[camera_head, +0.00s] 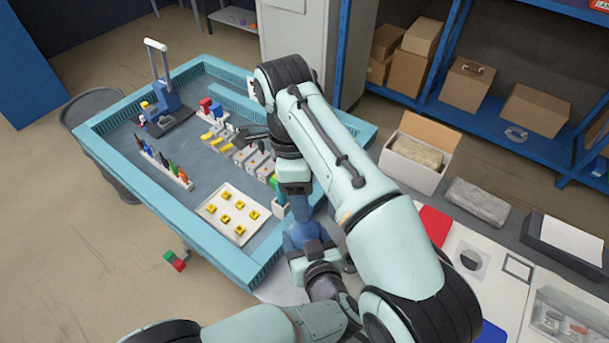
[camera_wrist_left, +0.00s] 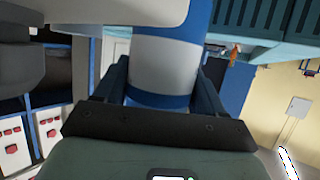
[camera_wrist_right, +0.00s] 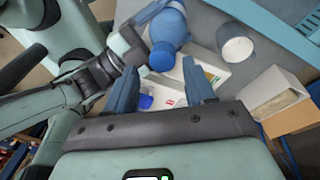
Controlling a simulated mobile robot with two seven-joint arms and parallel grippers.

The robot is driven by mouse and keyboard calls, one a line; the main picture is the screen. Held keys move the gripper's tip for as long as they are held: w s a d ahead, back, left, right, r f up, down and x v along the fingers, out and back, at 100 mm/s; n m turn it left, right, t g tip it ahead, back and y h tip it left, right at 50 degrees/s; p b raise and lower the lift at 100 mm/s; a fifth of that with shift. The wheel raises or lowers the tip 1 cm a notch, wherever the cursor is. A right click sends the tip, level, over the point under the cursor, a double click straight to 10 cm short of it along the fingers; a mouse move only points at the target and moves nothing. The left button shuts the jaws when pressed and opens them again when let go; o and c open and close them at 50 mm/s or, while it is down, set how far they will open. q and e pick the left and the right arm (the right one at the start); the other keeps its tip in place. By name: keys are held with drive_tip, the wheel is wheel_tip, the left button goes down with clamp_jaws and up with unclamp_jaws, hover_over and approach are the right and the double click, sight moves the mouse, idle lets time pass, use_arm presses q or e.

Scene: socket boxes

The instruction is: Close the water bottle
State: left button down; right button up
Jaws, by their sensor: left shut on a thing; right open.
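A blue bottle with a white band fills the top middle of the left wrist view (camera_wrist_left: 165,65). My left gripper (camera_wrist_left: 160,95) is shut around its body, one blue finger on each side. In the right wrist view the bottle (camera_wrist_right: 168,25) is held above the table, with a rounded blue end (camera_wrist_right: 162,56) towards my right gripper; I cannot tell if that end is the cap or the neck. My right gripper (camera_wrist_right: 162,88) is open, its fingers apart and empty, close to that end. In the head view my right gripper (camera_head: 299,208) points down and partly hides the bottle.
A white cup-like cylinder (camera_wrist_right: 236,45) stands beside the bottle. An open cardboard box (camera_head: 418,165) stands to the right. A blue-rimmed workbench (camera_head: 105,155) with tools, blocks and a white tray (camera_head: 212,222) lies to the left. Shelves with boxes stand behind.

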drive_tip(key=n, duration=0.2)
drive_tip(key=r+n, duration=0.1)
drive_tip(key=n, duration=0.4)
drive_tip(key=shift+r+t, duration=0.3)
drive_tip(key=n, duration=0.2)
drive_tip(key=r+n, duration=0.1)
drive_tip(key=n, duration=0.3)
drive_tip(key=shift+s+r+n+y, duration=0.1)
drive_tip(key=shift+r+n+y, duration=0.15)
drive_tip(key=shift+n+y, duration=0.05)
drive_tip(key=n, duration=0.3)
drive_tip(key=r+n, duration=0.1)
drive_tip(key=n, duration=0.2)
drive_tip(key=shift+d+r+t, duration=0.1)
drive_tip(key=shift+r+t, duration=0.05)
drive_tip(key=shift+t, duration=0.25)
drive_tip(key=n, duration=0.2)
drive_tip(key=r+n, duration=0.1)
drive_tip(key=n, duration=0.2)
drive_tip(key=shift+s+n+y, duration=0.1)
drive_tip(key=shift+n+y, duration=0.2)
drive_tip(key=shift+f, duration=0.15)
hover_over(299, 232)
drive_tip(key=w+d, duration=0.1)
drive_tip(key=w, duration=0.1)
drive_tip(key=shift+s+f, duration=0.1)
drive_tip(key=shift+f, duration=3.8)
